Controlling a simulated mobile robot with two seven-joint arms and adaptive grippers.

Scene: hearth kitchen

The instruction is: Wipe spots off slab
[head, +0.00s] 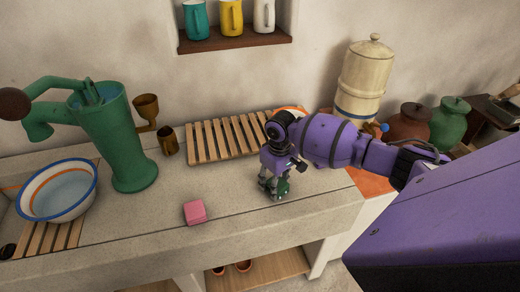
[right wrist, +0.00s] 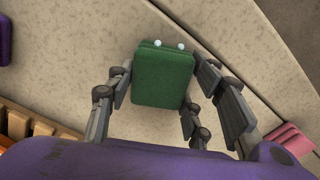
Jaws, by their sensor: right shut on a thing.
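My right gripper (head: 272,186) is over the grey stone slab (head: 240,205), toward its right end. It is shut on a green block (right wrist: 163,75), which lies between its fingers in the right wrist view. In the head view the block (head: 282,188) shows low under the fingers, at or just above the slab; contact is unclear. Two small pale round dots sit at the block's edge in the wrist view. A pink block (head: 195,212) lies on the slab, left of the gripper. I cannot make out distinct spots on the slab. My left gripper is not in view.
A wooden rack (head: 215,142) lies behind the gripper. A green hand pump (head: 118,145), a basin (head: 60,190) and brown cups (head: 168,140) stand at left. A cream dispenser (head: 364,75) and jars (head: 410,122) stand at right. The slab's front middle is mostly clear.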

